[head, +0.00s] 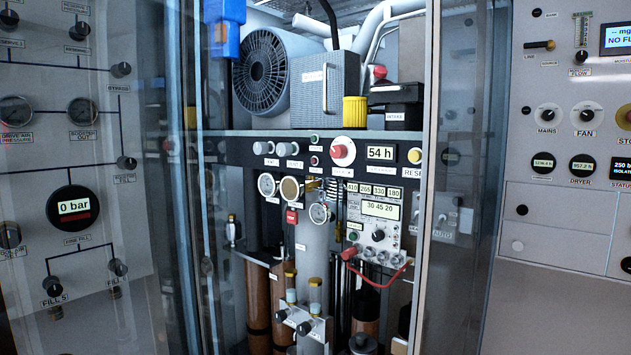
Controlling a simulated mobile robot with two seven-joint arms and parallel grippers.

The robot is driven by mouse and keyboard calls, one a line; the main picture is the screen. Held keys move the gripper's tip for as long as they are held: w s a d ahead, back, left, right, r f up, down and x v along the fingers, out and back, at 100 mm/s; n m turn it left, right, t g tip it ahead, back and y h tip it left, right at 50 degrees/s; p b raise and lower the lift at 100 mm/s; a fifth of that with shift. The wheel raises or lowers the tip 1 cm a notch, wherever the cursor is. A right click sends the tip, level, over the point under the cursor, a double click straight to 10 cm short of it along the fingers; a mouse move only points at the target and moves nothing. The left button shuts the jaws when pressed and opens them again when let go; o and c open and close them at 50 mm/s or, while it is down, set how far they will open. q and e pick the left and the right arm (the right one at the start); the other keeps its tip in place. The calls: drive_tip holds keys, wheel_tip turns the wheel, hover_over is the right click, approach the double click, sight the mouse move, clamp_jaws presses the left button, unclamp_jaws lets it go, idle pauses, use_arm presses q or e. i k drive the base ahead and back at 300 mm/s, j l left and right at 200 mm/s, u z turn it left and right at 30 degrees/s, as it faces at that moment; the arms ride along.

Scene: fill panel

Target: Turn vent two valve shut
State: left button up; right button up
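The grey panel (130,170) at the left carries several black valve knobs joined by dark lines. Two lower knobs are a knob labelled like FILL 5 (53,286) and another fill knob (118,267). A round black display (73,207) on this panel reads 0 bar. A further knob (10,235) is cut off by the left edge. Neither my left nor my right gripper is in view.
A glass-sided cabinet in the middle holds a fan (263,70), gauges, a control box (375,218) and brown cylinders (258,300). A red hose (380,277) hangs inside. Another panel (550,190) with MAINS and FAN knobs stands at the right.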

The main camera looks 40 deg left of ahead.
sight(283, 149)
drive_tip(key=u, duration=1.55)
